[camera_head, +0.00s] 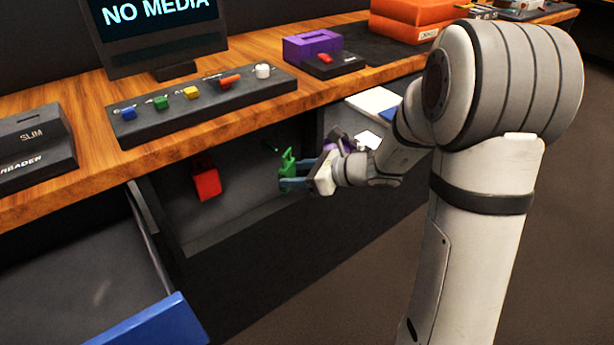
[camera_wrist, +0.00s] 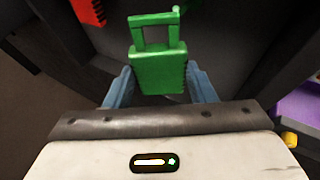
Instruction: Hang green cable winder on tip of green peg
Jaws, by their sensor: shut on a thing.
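The green cable winder (camera_head: 286,165) is held out in front of the grey panel under the desk. In the wrist view the winder (camera_wrist: 158,68) sits between the two blue fingers of my gripper (camera_wrist: 158,86), with its open loop pointing away from me. My gripper (camera_head: 292,176) is shut on its body. The green peg (camera_head: 269,146) shows as a short thin stick just up and left of the winder. In the wrist view a small green tip (camera_wrist: 176,11) shows at the loop's upper right corner. I cannot tell whether the peg is inside the loop.
A red winder-like piece (camera_head: 206,181) hangs on the panel to the left. A purple piece (camera_head: 333,142) is close behind my gripper on the right. An open drawer with a blue front (camera_head: 155,326) juts out lower left. The wooden desk edge (camera_head: 120,168) runs above.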

